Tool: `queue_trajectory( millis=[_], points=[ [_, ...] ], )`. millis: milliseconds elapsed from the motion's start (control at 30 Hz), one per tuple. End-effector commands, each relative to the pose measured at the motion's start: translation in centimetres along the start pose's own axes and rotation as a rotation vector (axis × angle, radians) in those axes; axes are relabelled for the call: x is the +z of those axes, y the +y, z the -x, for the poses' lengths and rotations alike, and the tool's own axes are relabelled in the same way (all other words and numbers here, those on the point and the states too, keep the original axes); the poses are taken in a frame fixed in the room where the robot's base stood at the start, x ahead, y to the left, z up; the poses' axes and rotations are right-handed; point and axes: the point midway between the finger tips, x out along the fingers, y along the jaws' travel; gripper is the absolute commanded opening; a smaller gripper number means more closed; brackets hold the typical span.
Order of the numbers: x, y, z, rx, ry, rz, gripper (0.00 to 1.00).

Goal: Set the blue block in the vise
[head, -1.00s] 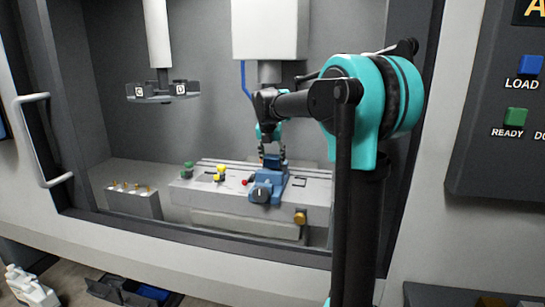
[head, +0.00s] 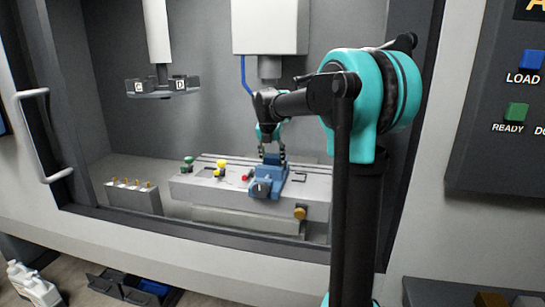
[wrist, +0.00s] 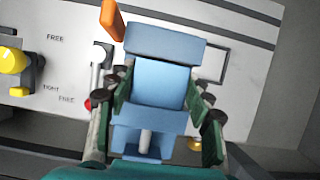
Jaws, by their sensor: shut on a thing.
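The blue vise (head: 262,188) is mounted on the grey machine table inside the booth. My gripper (head: 272,152) is directly above it, pointing down. In the wrist view my gripper (wrist: 160,88) has its green-padded fingers on both sides of the blue block (wrist: 160,85) and is shut on it. The block lies between the vise's back jaw (wrist: 165,42) and its front jaw (wrist: 150,119), seen from above. Block and vise are similar blues, and I cannot tell whether the block touches the vise floor.
A yellow knob (head: 221,165) and a green knob (head: 187,163) stand left on the table, with a red-tipped lever (head: 245,178) beside the vise. An orange piece (wrist: 112,20) is near the back jaw. A white spindle housing (head: 270,28) hangs above; a tool carousel (head: 162,88) hangs left.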

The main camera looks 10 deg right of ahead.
Motion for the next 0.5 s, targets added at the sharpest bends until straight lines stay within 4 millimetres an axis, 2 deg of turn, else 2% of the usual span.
queue_trajectory(
  millis=[167, 200, 367, 500],
  points=[
    [0.02, 0.00, 0.02, 0.000, 0.000, 0.000, 0.12],
    [0.02, 0.00, 0.02, 0.000, 0.000, 0.000, 0.56],
    [0.01, 0.00, 0.02, 0.000, 0.000, 0.000, 0.75],
    [0.01, 0.00, 0.02, 0.000, 0.000, 0.000, 0.75]
  ],
)
